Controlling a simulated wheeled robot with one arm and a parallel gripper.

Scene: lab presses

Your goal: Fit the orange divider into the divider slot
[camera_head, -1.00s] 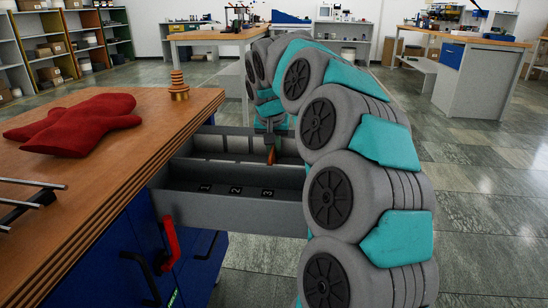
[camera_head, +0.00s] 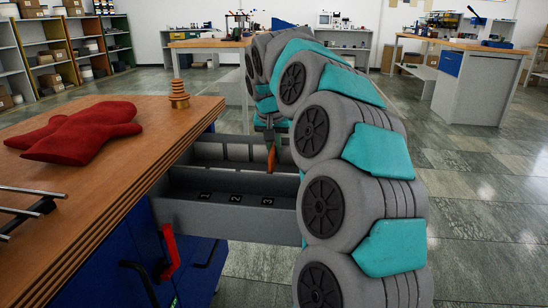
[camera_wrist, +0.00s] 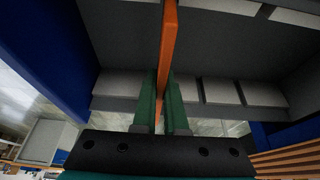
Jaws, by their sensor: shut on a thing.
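The orange divider (camera_head: 271,158) is a thin plate, held upright over the open grey drawer (camera_head: 180,213). My gripper (camera_head: 268,136) is shut on it. In the wrist view the green fingers (camera_wrist: 164,98) pinch the divider (camera_wrist: 168,35) from both sides. In the wrist view, pale blocks with narrow dark gaps (camera_wrist: 200,90) line one wall. I cannot tell whether the divider's lower edge touches the drawer, or which gap it faces.
A wooden-topped blue cabinet (camera_head: 120,140) stands left of the drawer, with a red cushion-like object (camera_head: 75,130) and a stacked brass piece (camera_head: 179,94) on top. A red handle (camera_head: 169,250) sticks out below the drawer front. My arm hides the drawer's right end.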

